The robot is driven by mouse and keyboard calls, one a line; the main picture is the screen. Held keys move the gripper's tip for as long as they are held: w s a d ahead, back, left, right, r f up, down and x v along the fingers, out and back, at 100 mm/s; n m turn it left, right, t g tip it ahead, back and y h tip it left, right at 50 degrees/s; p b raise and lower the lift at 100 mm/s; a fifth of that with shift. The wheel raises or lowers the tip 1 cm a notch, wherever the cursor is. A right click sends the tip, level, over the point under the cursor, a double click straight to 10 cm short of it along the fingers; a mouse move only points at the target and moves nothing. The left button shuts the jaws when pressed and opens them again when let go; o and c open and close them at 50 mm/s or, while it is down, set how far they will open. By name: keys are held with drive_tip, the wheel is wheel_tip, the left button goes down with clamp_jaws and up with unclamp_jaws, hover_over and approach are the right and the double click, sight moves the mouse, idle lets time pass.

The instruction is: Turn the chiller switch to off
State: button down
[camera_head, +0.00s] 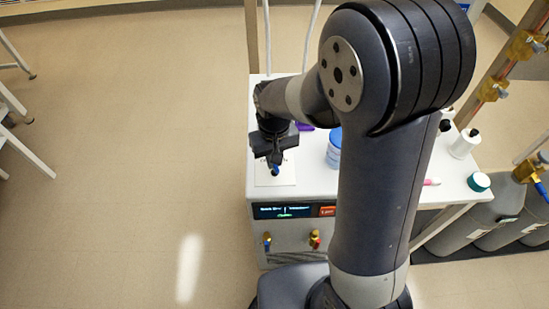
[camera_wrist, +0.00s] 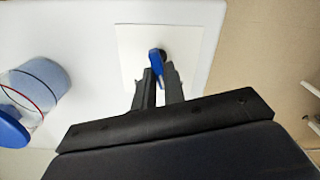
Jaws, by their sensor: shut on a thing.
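The chiller switch is a small blue lever (camera_wrist: 157,62) on a dark round base, set on a white square plate (camera_wrist: 128,45) on the white top. In the wrist view the fingertips of my gripper (camera_wrist: 160,82) close on the lever's near end. In the head view my gripper (camera_head: 274,158) points down over the plate, with the blue lever (camera_head: 275,171) just below its tips. The chiller's front has a dark lit display (camera_head: 284,211) whose text is too small to read surely. The lettering on the plate is mostly hidden by my gripper.
A blue-lidded clear container (camera_wrist: 36,88) stands left of the plate in the wrist view. In the head view a white bottle (camera_head: 463,145) and a teal-capped jar (camera_head: 479,181) stand at the right.

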drive_tip(key=shift+n, duration=1.1)
drive_tip(key=c, duration=1.5)
unclamp_jaws()
wheel_tip(320, 180, up, 11)
drive_tip(key=shift+f, duration=0.1)
